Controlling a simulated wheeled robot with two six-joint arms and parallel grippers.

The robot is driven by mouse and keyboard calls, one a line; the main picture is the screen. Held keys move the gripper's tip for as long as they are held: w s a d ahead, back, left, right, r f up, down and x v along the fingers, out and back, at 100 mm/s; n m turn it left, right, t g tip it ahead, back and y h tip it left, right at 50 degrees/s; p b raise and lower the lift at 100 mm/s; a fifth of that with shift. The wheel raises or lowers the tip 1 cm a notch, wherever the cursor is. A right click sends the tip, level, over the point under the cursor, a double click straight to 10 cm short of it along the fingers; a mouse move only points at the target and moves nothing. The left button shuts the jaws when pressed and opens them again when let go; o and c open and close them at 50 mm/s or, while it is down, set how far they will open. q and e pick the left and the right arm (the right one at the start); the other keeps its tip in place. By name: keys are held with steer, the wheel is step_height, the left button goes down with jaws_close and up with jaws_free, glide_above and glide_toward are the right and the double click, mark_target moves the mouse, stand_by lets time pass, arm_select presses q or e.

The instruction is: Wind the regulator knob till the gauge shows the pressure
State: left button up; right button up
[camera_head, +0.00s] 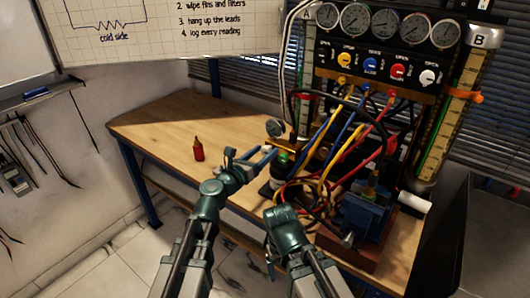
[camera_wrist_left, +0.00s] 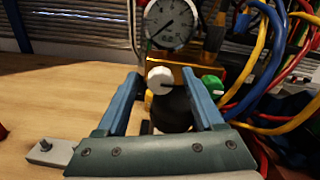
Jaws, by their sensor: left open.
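The regulator's round white-faced gauge (camera_wrist_left: 172,22) stands upright in the left wrist view, its needle pointing to the lower left. Its numbers are too small to read. It also shows on the bench in the head view (camera_head: 274,127). I see no clear contact. My right arm reaches in at lower centre of the head view; its fingers cannot be made out.
A green knob (camera_wrist_left: 212,85) sits right of the fingers. Coloured hoses (camera_head: 320,150) crowd the right side below the gauge panel (camera_head: 385,45).

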arm_select(q)
jaws_close()
steer(key=shift+m, duration=0.3)
steer(key=m, duration=0.5)
steer(key=shift+s, duration=0.1)
steer(key=m, duration=0.6)
steer(key=shift+d+f, duration=0.1)
steer(key=m, duration=0.6)
steer(key=shift+s, duration=0.1)
steer(key=m, duration=0.6)
steer(key=shift+f, duration=0.15)
stand_by(0.4)
